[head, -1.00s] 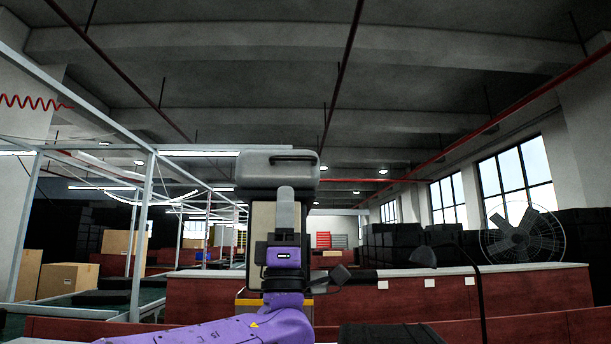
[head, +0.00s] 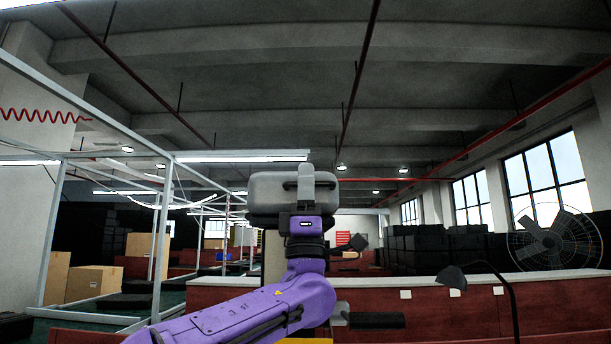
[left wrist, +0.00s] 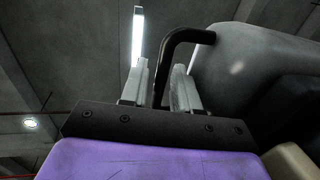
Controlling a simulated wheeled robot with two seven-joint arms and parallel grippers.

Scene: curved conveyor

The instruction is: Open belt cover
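The belt cover (head: 262,190) is a rounded grey box-like hood in the middle of the head view, and it looks closed. Its grey side fills the right of the left wrist view (left wrist: 245,65). A black bent handle (left wrist: 186,36) stands out from it there. My left gripper (head: 306,182) is at the cover's front, on the purple arm. In the left wrist view its two grey fingers (left wrist: 158,88) are apart, on either side of the handle's bar, with a small gap showing. The gripper hides most of the handle in the head view. My right gripper is not in view.
A long red-brown counter (head: 420,305) with a pale top stands behind to the right. A black desk lamp (head: 453,276) and a round fan (head: 553,238) are on the right. Cardboard boxes (head: 95,282) and a metal frame (head: 165,230) stand on the left.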

